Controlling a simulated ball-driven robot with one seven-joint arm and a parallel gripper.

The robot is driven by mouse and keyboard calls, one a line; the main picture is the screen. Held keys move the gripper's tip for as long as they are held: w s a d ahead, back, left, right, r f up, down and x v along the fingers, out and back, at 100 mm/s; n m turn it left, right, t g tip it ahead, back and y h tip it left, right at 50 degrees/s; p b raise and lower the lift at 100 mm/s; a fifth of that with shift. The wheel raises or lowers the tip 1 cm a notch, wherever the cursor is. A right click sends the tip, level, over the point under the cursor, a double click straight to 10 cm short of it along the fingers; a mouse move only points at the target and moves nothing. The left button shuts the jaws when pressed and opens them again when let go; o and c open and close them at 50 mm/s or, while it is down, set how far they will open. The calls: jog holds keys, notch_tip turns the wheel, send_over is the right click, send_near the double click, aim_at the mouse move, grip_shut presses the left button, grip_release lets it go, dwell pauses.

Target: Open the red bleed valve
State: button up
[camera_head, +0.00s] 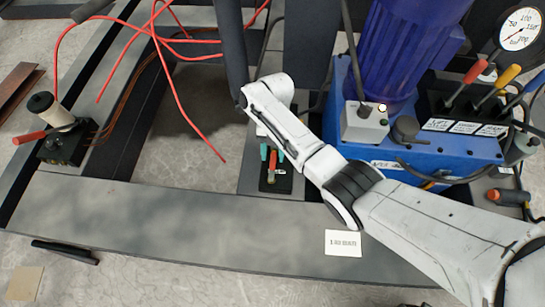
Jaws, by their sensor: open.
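A small valve with a red upright handle (272,164) and a brass-coloured lower part stands on a black plate (268,186) near the picture's middle. My gripper (272,154) has two teal fingertips, apart, one on each side of the red handle's upper part. Whether either fingertip touches the handle cannot be told from this angle. The rest of my gripper is mostly hidden behind my white arm, which reaches in from the lower right.
A blue pump unit (450,151) with red, yellow and blue levers stands at right. Loose red cables (180,100) hang at upper left. A black box (62,148) with another red handle stands at left. The grey beam (150,215) in front is mostly clear.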

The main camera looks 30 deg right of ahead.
jog(key=p+v, duration=0.1)
jog(key=v, duration=0.6)
jog(key=shift+w+r+p, duration=0.2)
jog(key=shift+p, duration=0.1)
